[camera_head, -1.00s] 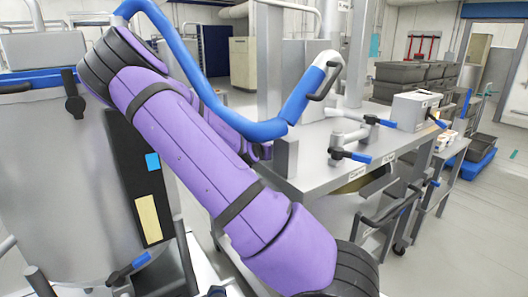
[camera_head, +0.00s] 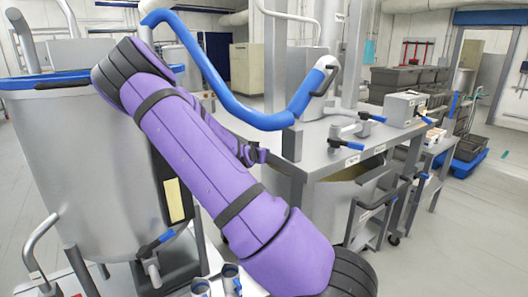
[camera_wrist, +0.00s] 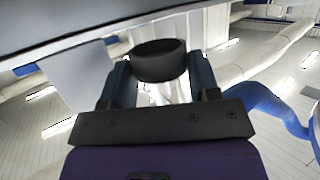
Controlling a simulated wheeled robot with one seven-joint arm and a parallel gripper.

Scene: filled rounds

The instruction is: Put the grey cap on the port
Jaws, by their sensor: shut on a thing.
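The grey cap (camera_wrist: 160,60) is a short dark round piece between the two fingers of my gripper (camera_wrist: 161,72) in the wrist view. My gripper is shut on it, and it is held up off any surface that I can make out. In the head view my purple arm crosses the middle, and the gripper and cap are not visible there. I cannot tell for certain which part is the port. Two short upright metal stubs with blue (camera_head: 231,277) show at the bottom edge of the head view.
A large steel tank (camera_head: 95,150) stands at the left, with a blue-handled valve (camera_head: 155,244) low down. A grey box (camera_head: 405,107) sits on the table. Open floor lies at the right.

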